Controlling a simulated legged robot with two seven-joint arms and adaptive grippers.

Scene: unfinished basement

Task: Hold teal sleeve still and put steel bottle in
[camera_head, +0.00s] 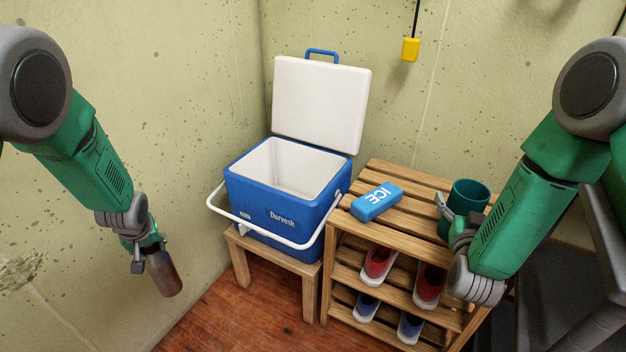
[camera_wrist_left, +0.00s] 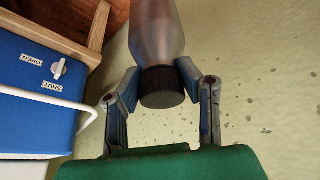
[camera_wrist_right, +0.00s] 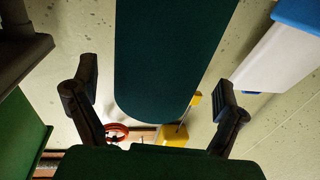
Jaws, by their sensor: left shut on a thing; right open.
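The teal sleeve (camera_head: 471,194) stands upright with its open top up, at the right end of the slatted wooden rack. My right gripper (camera_head: 443,207) is at its left side, partly hidden by my forearm. In the right wrist view the open fingers (camera_wrist_right: 158,100) lie to either side of the sleeve (camera_wrist_right: 168,60), with gaps between. My left gripper (camera_head: 148,256) is shut on the steel bottle (camera_head: 164,275), away to the left near the wall. In the left wrist view the fingers (camera_wrist_left: 157,88) pinch it by its black cap, and its body (camera_wrist_left: 156,32) extends away.
A blue cooler (camera_head: 280,210) with its white lid (camera_head: 320,105) open stands on a small wooden stool (camera_head: 272,255) between my grippers. A blue ice pack (camera_head: 376,201) lies on the rack top (camera_head: 405,222), left of the sleeve. Shoes (camera_head: 379,262) fill the lower shelves.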

